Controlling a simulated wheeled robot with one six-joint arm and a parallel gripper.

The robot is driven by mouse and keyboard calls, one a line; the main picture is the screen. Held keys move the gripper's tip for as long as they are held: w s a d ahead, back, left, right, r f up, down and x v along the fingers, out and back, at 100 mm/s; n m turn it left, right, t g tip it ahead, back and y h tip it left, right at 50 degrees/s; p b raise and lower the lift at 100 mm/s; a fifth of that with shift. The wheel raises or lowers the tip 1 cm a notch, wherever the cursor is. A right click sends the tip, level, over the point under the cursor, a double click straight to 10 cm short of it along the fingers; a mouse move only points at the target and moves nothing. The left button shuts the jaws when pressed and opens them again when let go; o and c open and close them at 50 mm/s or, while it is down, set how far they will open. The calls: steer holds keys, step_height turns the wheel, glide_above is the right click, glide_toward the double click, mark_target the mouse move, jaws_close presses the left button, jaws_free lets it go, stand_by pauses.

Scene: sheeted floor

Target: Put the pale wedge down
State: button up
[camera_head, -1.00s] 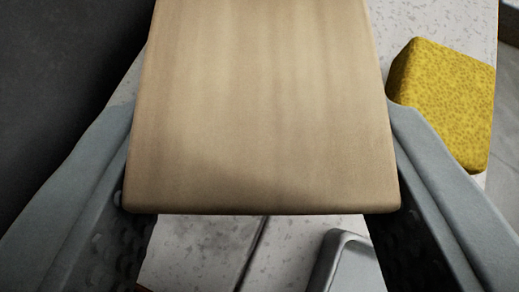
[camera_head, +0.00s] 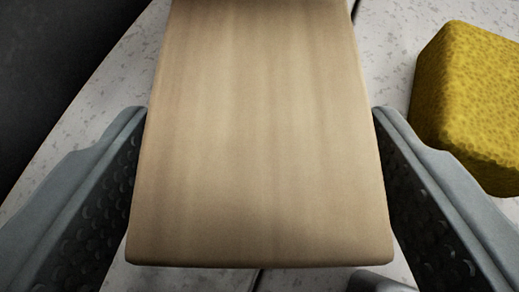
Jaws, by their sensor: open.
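The pale wedge (camera_head: 262,135) is a light wood-grained block that fills the middle of the view and runs out of the top edge. My gripper (camera_head: 262,115) has one finger on each side of it. The fingers are spread open, and the wedge lies between them. Whether either finger still touches its sides is hard to tell. The underside of the wedge and its contact with the surface below are hidden.
A yellow speckled block (camera_head: 470,105) stands close to the right finger. The pale speckled surface (camera_head: 85,105) is clear at the left, with a dark area beyond its edge. A grey object (camera_head: 380,281) shows partly at the bottom.

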steer(key=shift+r, duration=0.15)
steer(key=a+v, duration=0.1)
steer(key=v, duration=1.1)
steer(key=shift+d, duration=0.45)
step_height(320, 180, up, 22)
steer(key=w+t, duration=0.1)
steer(key=w, duration=0.1)
steer(key=s+d+r+t, duration=0.1)
steer(key=s+r, duration=0.2)
steer(key=r, duration=0.8)
steer(key=s+d+r+t, duration=0.1)
steer(key=s+r, duration=0.2)
steer(key=r, duration=0.8)
steer(key=s+r+t, duration=0.1)
steer(key=s+r, duration=1.3)
steer(key=s, duration=0.2)
steer(key=s+d+r+m+t+h, duration=0.1)
steer(key=s+r, duration=1.3)
steer(key=s, duration=0.3)
steer(key=shift+d+t, duration=0.2)
steer(key=shift+t, duration=0.1)
